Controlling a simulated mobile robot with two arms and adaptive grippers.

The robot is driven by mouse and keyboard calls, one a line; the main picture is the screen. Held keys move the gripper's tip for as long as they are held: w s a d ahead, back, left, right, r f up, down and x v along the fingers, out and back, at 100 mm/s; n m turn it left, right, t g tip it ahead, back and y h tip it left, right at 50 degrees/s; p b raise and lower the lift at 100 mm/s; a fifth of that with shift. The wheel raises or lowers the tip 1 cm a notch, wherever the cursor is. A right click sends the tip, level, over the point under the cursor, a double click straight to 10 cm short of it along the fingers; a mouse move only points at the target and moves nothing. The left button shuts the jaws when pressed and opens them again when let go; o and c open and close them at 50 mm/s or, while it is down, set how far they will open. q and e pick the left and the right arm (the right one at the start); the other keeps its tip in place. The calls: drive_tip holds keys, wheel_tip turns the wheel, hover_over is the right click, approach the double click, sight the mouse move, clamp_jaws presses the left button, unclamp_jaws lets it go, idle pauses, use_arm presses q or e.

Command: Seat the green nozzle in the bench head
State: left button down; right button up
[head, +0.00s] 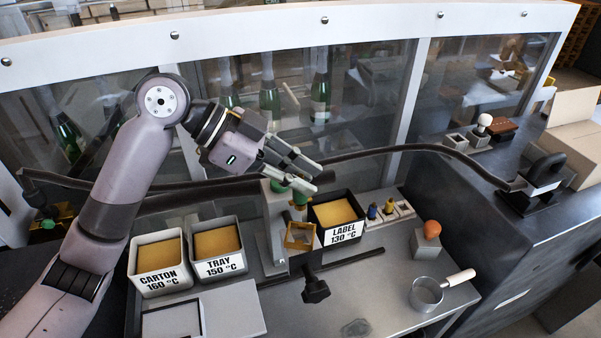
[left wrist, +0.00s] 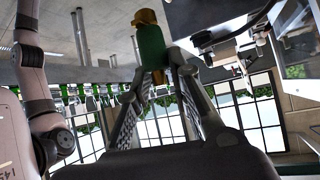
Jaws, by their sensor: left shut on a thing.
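My left gripper (head: 306,176) is shut on the green nozzle (head: 301,192), just above the bench head (head: 275,222), a grey upright block near the middle of the bench. In the left wrist view the green nozzle (left wrist: 152,48) has a brass tip and sits between the fingertips of the left gripper (left wrist: 158,72). In the head view the fingers partly cover the nozzle and the top of the head. I cannot tell whether the nozzle touches the head. A square brass frame (head: 300,237) is on the head's front. My right gripper is out of view.
Wax-filled boxes marked CARTON (head: 160,272), TRAY (head: 220,268) and LABEL (head: 342,233) stand around the head. A black knob (head: 316,289) juts forward. A small pan (head: 427,296) lies at front right.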

sight(300, 205)
use_arm(q)
wheel_tip(300, 205, down, 4)
drive_tip(key=shift+r+b, duration=0.25)
drive_tip(key=shift+b, duration=0.65)
drive_tip(key=shift+f+b, duration=0.4)
drive_tip(key=shift+f, duration=0.6)
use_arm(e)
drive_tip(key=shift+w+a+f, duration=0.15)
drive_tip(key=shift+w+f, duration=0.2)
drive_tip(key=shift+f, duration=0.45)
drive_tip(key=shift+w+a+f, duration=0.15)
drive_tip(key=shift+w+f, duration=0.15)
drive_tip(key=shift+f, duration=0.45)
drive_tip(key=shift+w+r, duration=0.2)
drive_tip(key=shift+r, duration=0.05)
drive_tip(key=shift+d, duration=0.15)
use_arm(q)
drive_tip(key=shift+p, duration=0.55)
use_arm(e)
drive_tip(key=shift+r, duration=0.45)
use_arm(q)
drive_tip(key=shift+f, duration=0.45)
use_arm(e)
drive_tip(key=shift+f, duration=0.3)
use_arm(q)
drive_tip(key=shift+f+b, duration=1.3)
drive_tip(key=shift+f, duration=0.55)
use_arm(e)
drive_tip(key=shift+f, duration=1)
